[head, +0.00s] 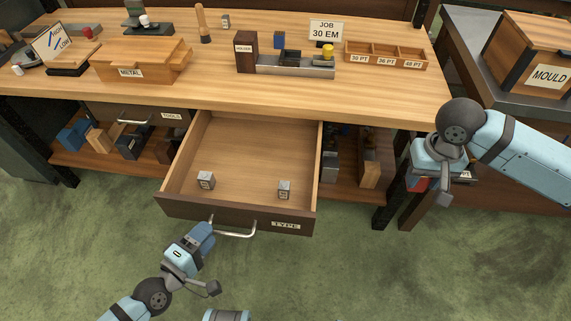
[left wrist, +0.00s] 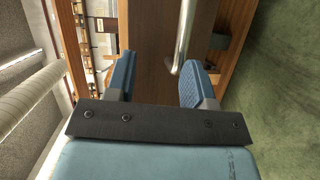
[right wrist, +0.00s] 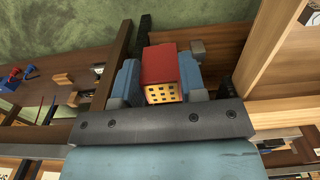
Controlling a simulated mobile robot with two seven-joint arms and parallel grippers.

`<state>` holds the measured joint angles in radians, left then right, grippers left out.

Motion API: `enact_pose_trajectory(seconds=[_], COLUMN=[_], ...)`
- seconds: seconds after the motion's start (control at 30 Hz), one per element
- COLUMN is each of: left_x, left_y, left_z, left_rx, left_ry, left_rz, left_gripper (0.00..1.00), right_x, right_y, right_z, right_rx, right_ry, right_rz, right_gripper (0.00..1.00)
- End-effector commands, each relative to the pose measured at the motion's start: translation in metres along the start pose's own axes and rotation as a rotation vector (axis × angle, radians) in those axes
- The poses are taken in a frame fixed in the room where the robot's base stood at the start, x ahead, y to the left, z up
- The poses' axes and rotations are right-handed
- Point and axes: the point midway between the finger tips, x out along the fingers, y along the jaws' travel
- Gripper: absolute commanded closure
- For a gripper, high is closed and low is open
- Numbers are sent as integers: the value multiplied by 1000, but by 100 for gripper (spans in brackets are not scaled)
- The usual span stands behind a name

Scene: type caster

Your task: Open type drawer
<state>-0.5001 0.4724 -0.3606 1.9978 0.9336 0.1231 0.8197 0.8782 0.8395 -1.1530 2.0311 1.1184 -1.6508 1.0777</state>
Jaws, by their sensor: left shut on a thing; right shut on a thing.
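The type drawer (head: 285,225) stands pulled well out from under the bench, its dark front labelled TYPE. Inside lie two small grey type blocks, one at the left (head: 206,180) and one at the right (head: 284,189). My left gripper (head: 208,228) is at the left end of the drawer's metal handle (head: 235,235), shut on it. In the left wrist view the handle (left wrist: 184,38) shows close to the right finger. My right gripper (head: 418,180) is off to the right of the drawer, shut on a red block with a yellow, hole-dotted face (right wrist: 160,70).
The wooden bench top (head: 230,90) carries a METAL box (head: 140,60), a holder (head: 290,65), a JOB 30 EM sign (head: 326,30) and a sorting tray (head: 385,54). A closed TOOLS drawer (head: 130,113) is left of the open one. A MOULD box (head: 540,55) stands at right.

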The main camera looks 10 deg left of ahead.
Motion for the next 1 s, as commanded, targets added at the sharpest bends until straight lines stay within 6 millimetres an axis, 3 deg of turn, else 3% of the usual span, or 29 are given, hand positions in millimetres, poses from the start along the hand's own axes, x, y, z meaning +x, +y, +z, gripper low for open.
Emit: enact_pose_trajectory(seconds=[0.5, 1.0], left_x=[-30, -31], left_y=[-8, -9], left_z=[1, 1], left_rx=[-2, -3], left_ry=[-3, -2], left_rz=[1, 0], left_gripper=[60, 60], right_x=[7, 2], right_y=[0, 0], right_z=[0, 0], right_rx=[0, 0], right_ry=[1, 0], right_rz=[0, 0], right_gripper=[91, 91])
